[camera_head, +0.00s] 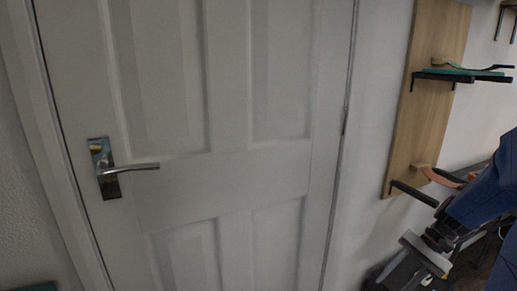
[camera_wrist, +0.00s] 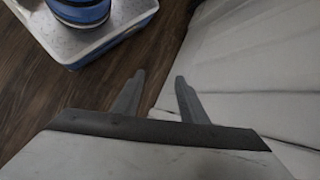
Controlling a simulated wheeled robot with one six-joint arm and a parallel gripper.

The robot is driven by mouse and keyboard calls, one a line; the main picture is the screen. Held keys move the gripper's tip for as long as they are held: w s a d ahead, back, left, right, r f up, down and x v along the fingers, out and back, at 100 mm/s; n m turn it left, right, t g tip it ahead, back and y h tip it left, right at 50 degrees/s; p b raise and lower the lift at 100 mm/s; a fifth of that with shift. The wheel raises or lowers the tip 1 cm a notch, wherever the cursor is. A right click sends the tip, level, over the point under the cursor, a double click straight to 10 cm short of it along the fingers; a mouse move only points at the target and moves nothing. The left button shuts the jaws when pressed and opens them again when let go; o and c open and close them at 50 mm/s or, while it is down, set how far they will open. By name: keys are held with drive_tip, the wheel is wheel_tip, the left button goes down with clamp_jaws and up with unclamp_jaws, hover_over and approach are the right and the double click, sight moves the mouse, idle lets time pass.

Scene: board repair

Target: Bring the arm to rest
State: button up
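My gripper (camera_wrist: 159,76) shows in the wrist view with its two grey fingers apart and nothing between them. The fingers point over dark wooden floor (camera_wrist: 110,85) and the edge of a pale, folded-looking surface (camera_wrist: 245,65) on the right. In the head view, dark and grey mechanical parts (camera_head: 425,255) show at the lower right beside a blue form (camera_head: 485,195). I cannot tell there which parts are my arm, and I cannot make out the fingertips.
A white door (camera_head: 225,175) with a metal lever handle (camera_head: 130,169) fills the head view's left and middle. A wooden board (camera_head: 432,110) with black brackets is on the wall at right. A white tray (camera_wrist: 125,20) holding a blue round object (camera_wrist: 80,12) is at the wrist view's top left.

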drive_tip(key=s+a+r+n+t+h, duration=0.6)
drive_tip(key=s+a+r+n+h, duration=0.1)
drive_tip(key=s+r, duration=0.4)
drive_tip(key=shift+s+a+n, duration=0.8)
drive_tip(key=shift+s+a, duration=0.05)
drive_tip(key=shift+a, duration=0.15)
idle(0.5)
